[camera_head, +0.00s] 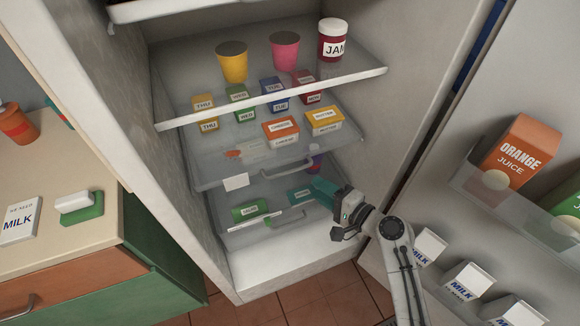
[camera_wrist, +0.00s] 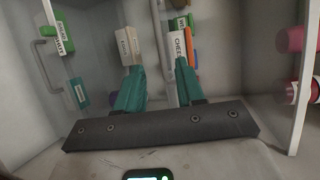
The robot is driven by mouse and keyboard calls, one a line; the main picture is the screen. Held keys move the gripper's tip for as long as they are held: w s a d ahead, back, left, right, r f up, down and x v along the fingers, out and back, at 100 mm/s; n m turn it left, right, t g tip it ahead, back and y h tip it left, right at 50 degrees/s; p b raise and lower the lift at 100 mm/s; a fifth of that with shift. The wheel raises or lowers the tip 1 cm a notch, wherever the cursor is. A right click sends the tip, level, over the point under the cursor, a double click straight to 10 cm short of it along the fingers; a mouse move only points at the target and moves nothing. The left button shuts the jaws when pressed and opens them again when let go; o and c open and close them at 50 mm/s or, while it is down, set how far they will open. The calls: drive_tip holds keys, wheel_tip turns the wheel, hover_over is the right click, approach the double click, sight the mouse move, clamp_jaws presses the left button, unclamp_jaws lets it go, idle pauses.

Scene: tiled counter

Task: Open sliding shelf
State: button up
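The fridge holds two clear pull-out shelves with bar handles; I cannot tell which one the task means. The upper one (camera_head: 212,172) has its handle (camera_head: 288,168) at the front, and the lower one (camera_head: 238,236) has its handle (camera_head: 268,221) below it. Both appear pushed in. My gripper (camera_head: 318,184) is just in front of the right part of the shelves, near the upper handle's right end. In the wrist view my gripper's green fingers (camera_wrist: 158,68) are apart with nothing held, and a bar handle (camera_wrist: 159,40) shows between and beyond them. Contact is not visible.
Labelled boxes, including a cheese box (camera_head: 281,127), sit in the upper shelf. Cups and a jam jar (camera_head: 332,40) stand on the glass shelf (camera_head: 275,93) above. The open door with orange juice (camera_head: 520,150) and milk cartons is right; a counter (camera_head: 60,185) is left.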

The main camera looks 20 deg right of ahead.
drive_tip(key=x, duration=1)
drive_tip(key=shift+a, duration=0.1)
clamp_jaws()
idle(0.4)
